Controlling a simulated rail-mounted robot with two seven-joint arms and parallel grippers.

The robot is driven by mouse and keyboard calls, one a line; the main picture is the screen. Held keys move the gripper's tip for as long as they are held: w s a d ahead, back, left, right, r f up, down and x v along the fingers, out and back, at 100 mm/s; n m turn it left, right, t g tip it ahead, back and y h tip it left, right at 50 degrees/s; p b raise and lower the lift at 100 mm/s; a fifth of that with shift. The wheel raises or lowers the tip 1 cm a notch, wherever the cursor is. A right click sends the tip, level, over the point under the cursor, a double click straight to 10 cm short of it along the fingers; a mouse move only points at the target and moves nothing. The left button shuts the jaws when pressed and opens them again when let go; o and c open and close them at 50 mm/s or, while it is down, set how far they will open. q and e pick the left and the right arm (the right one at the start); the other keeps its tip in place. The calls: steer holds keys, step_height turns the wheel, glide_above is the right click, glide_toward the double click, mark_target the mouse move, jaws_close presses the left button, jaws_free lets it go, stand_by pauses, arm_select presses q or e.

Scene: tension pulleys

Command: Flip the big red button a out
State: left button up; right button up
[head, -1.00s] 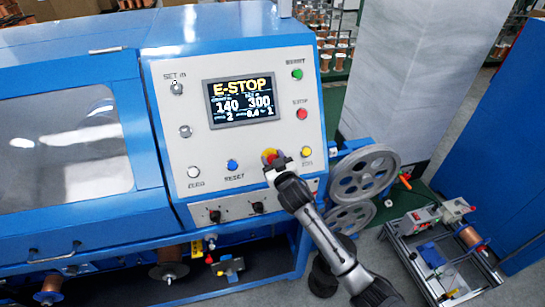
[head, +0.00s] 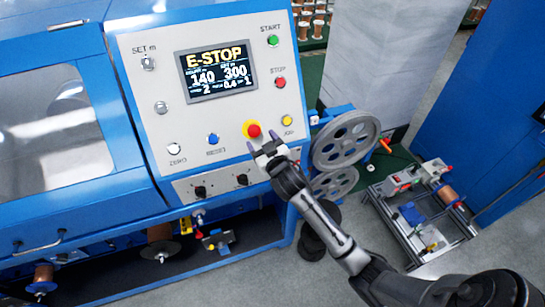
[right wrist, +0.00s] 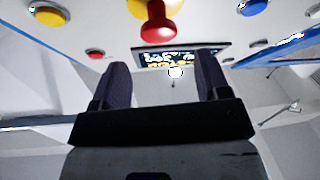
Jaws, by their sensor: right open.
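The big red button (head: 254,131) sits on a yellow base on the sloping control panel (head: 140,75), below the screen (head: 216,70), which reads E-STOP. It also shows in the right wrist view as a red mushroom knob (right wrist: 157,22), standing out from its yellow base. My right gripper (head: 264,147) is just below the button in the head view, open and apart from it. In the right wrist view its two dark fingers (right wrist: 162,85) are spread with nothing between them. My left gripper is not in view.
Near the button are a blue RESET button (head: 213,139), a yellow button (head: 287,120) and a red STOP button (head: 280,83). Two grey pulleys (head: 345,140) stand right of the panel. A small metal-framed cart (head: 425,205) is on the floor at right.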

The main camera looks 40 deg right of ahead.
steer(key=v, duration=0.7)
steer(key=shift+s, duration=0.35)
steer(key=shift+a, duration=0.15)
steer(key=s+a+f+n+g+y, duration=0.1)
steer(key=s+a+f+g+y, duration=0.1)
steer(key=s+a+f+g, duration=0.5)
steer(key=s+a+f+n+g+y, duration=0.15)
steer(key=s+f, duration=0.35)
steer(key=s, duration=0.7)
steer(key=s+a+f+n+g+y, duration=0.1)
steer(key=s+a+f+g+y, duration=0.1)
steer(key=s+a+f+g, duration=0.55)
step_height(320, 180, up, 23)
steer(key=s+d+t+p, duration=0.2)
steer(key=p, duration=1.9)
steer(key=shift+s, duration=0.4)
